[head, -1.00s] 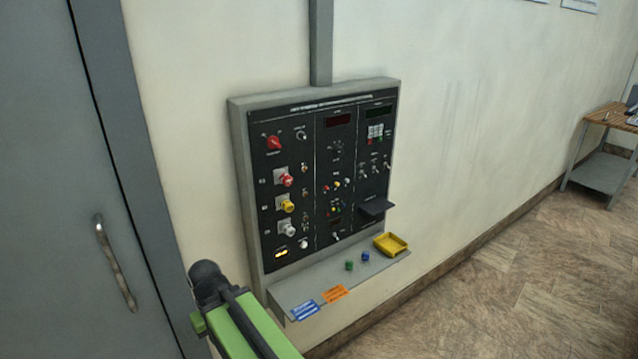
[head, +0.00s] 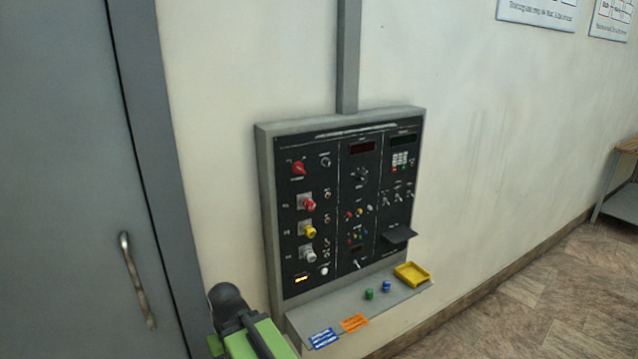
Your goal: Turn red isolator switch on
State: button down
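The red isolator switch (head: 298,168) is a red rotary knob at the upper left of the black control panel (head: 344,280), which is mounted on the wall. Its exact angle is too small to tell. My arm, green with a black end, reaches in from the bottom edge, left of and below the panel. The black end (head: 230,302) stands apart from the panel and well below the red switch. The gripper's fingers cannot be made out.
A red knob (head: 308,204), a yellow knob (head: 308,231) and a white knob (head: 309,256) sit below the switch. A shelf (head: 310,318) juts out under the panel, with a yellow tray (head: 412,275) and small caps. A grey door (head: 75,200) stands at the left.

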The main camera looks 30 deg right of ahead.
aim_at(297, 167)
jog(key=u, duration=0.6)
jog(key=k, duration=1.2)
jog(key=u, duration=2.55)
jog(key=i, duration=0.15)
jog(key=z, duration=1.3)
jog(key=i, duration=1)
jog(key=z, duration=0.9)
jog(key=i, duration=0.8)
jog(key=z, duration=0.35)
jog(key=k, duration=0.7)
jog(key=z, duration=0.25)
jog(key=i, duration=0.7)
jog(key=u, duration=0.1)
